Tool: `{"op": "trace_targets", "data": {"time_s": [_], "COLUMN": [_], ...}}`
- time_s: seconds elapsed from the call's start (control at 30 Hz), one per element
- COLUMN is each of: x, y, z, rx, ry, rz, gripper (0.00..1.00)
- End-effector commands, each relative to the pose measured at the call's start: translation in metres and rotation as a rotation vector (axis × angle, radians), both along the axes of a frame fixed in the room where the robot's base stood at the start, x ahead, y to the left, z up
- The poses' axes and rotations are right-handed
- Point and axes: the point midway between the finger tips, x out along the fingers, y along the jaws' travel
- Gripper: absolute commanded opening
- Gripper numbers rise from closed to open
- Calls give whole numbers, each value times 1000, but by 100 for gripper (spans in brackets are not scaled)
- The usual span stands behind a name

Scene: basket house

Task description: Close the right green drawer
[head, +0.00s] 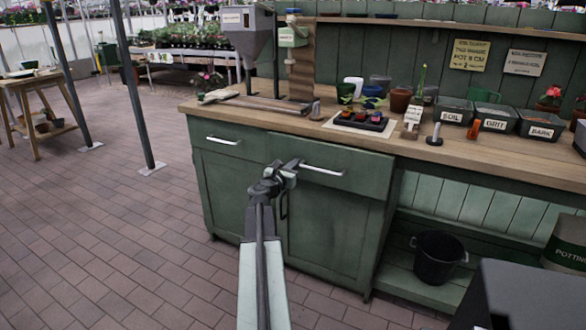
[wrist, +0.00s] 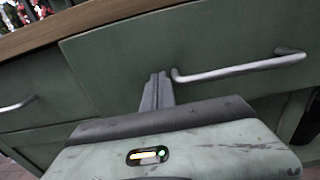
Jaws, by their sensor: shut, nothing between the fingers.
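The right green drawer (head: 357,178) is under the wooden counter, with a pale bar handle (head: 322,170). My gripper (head: 296,163) is shut and empty in front of the drawer's left part, near the handle's left end. In the wrist view, the closed fingers (wrist: 157,82) point at the green drawer front (wrist: 205,60), just left of the bar handle (wrist: 240,68). I cannot tell whether the fingertips touch the front. The drawer sits close to the cabinet face; any small gap is hard to judge.
The left drawer (head: 225,139) and cabinet doors are beside and below. The counter (head: 440,152) holds a seed tray, pots and labelled bins. A black bucket (head: 437,258) stands on the lower shelf at right. The brick floor (head: 110,220) at left is open.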

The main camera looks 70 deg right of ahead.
Motion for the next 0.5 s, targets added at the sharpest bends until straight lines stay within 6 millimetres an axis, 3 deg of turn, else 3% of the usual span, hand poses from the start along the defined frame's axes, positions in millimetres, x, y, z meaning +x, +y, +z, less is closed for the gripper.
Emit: {"op": "trace_targets", "data": {"time_s": [0.33,0.5], "x": [1,-1], "y": [-2,-27], "z": [0,0], "rx": [0,0], "ry": [0,0], "rz": [1,-2], "gripper": [0,0]}}
